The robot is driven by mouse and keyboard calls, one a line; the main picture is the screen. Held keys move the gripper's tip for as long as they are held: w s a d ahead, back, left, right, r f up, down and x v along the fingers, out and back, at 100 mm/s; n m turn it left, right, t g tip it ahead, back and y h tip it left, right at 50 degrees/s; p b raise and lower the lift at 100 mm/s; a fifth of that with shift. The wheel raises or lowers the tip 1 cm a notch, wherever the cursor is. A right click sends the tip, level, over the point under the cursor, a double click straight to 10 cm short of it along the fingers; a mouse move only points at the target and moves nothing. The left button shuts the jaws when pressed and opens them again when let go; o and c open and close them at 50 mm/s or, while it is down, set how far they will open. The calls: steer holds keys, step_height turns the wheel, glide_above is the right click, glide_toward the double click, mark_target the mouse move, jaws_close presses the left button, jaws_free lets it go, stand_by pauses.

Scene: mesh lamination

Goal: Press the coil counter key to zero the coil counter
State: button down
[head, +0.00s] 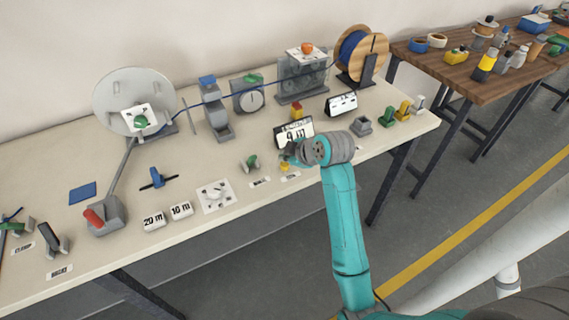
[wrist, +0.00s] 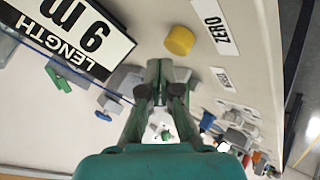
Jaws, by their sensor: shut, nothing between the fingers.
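The coil counter key is a round yellow button (head: 285,166) on the table in front of the length display. It also shows in the wrist view (wrist: 180,40), beside a label reading ZERO (wrist: 214,27). The length display (head: 294,133) is a tilted white panel reading 9 m, and it is cut off in the wrist view (wrist: 70,35). My gripper (head: 288,154) is shut and empty, close to the key. In the wrist view the fingertips (wrist: 160,68) appear just short of the key, with a visible gap in the picture. Their height above the table is unclear.
A blank-faced grey block (head: 361,125) and a white sign (head: 341,104) stand to the right. A blue cable crosses behind.

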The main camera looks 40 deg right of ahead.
mark_target(285, 165)
steer(key=shift+f, duration=0.15)
stand_by(0.3)
steer(key=shift+f, duration=0.3)
steer(key=shift+f, duration=0.55)
stand_by(0.8)
steer(key=shift+r, duration=1)
steer(key=shift+r, duration=0.1)
steer(key=shift+r, duration=2.4)
